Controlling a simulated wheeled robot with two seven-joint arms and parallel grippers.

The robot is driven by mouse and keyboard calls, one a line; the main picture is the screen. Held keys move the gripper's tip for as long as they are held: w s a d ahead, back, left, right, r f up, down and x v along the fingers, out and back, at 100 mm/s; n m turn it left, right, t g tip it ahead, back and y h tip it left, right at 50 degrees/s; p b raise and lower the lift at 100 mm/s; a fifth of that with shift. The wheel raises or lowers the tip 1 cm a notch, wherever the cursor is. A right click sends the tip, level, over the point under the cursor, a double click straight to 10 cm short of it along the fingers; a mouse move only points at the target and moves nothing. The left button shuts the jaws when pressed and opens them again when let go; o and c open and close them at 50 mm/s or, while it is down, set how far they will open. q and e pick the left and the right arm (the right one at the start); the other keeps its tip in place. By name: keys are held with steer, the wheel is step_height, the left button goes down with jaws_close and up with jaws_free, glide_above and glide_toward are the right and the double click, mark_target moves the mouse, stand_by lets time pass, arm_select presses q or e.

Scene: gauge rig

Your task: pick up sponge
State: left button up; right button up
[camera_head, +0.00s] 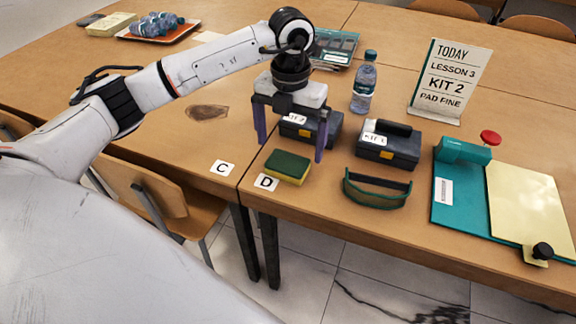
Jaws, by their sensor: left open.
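The sponge (287,167), green on top and yellow below, lies near the front edge of the table, next to the "D" label (266,182). My left gripper (291,151) points down with its two purple fingers spread wide and nothing between them. It appears above and slightly behind the sponge, apart from it; the exact height is hard to tell. My right gripper is out of view.
A dark kit box (327,131) stands behind my left fingers, partly hidden. Another kit box (388,147), green goggles (377,189), a water bottle (364,82), a sign (449,78) and a teal board (459,205) are to the right. The left table is mostly clear.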

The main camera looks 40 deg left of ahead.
mark_target(289, 160)
arm_select(q)
steer(key=f, duration=0.5)
steer(key=shift+w+a+f, duration=0.2)
steer(key=shift+a+f, duration=0.05)
steer(key=shift+f, duration=0.05)
steer(key=c, duration=1.1)
